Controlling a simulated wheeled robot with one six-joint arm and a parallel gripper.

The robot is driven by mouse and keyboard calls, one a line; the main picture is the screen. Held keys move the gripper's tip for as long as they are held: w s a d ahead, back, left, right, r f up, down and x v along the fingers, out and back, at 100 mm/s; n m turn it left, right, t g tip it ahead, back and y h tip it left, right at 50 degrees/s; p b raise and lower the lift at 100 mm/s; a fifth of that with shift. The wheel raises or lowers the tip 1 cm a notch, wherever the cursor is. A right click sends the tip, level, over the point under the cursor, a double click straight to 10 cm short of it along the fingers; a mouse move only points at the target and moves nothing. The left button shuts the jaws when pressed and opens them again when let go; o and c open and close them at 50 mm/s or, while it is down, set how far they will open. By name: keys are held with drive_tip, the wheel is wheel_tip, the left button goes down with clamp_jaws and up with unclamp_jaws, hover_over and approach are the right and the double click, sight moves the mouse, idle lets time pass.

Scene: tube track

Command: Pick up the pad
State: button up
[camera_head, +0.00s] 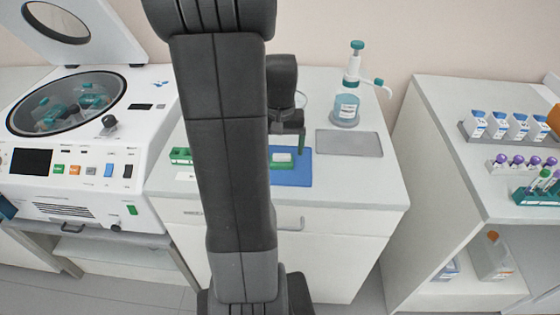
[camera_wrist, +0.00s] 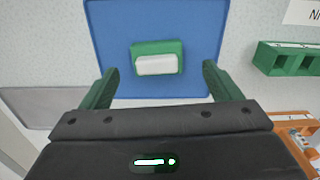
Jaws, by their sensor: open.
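The pad looks like a small white block (camera_wrist: 157,65) in a green holder (camera_wrist: 158,46), lying on a blue mat (camera_wrist: 205,20). In the head view the white pad (camera_head: 282,157) and blue mat (camera_head: 300,178) show on the counter, partly behind my arm. My gripper (camera_wrist: 158,82) is open, with one green finger on each side of the picture and the pad between and beyond them. The fingers appear apart from the pad and nothing is between them. In the head view my gripper (camera_head: 287,141) is above the mat, its fingertips small and hard to tell.
A green rack (camera_wrist: 285,58) stands beside the mat. A grey tray (camera_head: 349,144) and a teal-topped dispenser bottle (camera_head: 346,105) stand right of the mat. A centrifuge with its lid up (camera_head: 75,150) is at left. A side shelf (camera_head: 455,160) holds boxes and tubes at right.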

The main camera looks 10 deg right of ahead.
sight(282, 155)
drive_tip(key=f, duration=0.2)
drive_tip(key=shift+w+d+f, duration=0.1)
drive_tip(key=shift+d+f, duration=0.2)
drive_tip(key=shift+f, duration=0.1)
drive_tip(key=shift+a+f, duration=0.15)
drive_tip(key=shift+f, duration=0.4)
drive_tip(key=c, duration=1.1)
drive_tip(key=shift+o, duration=0.2)
wheel_tip(282, 155, up, 10)
drive_tip(key=shift+r, duration=0.1)
drive_tip(key=o, duration=0.4)
drive_tip(key=c, duration=0.3)
drive_tip(key=shift+c, duration=0.2)
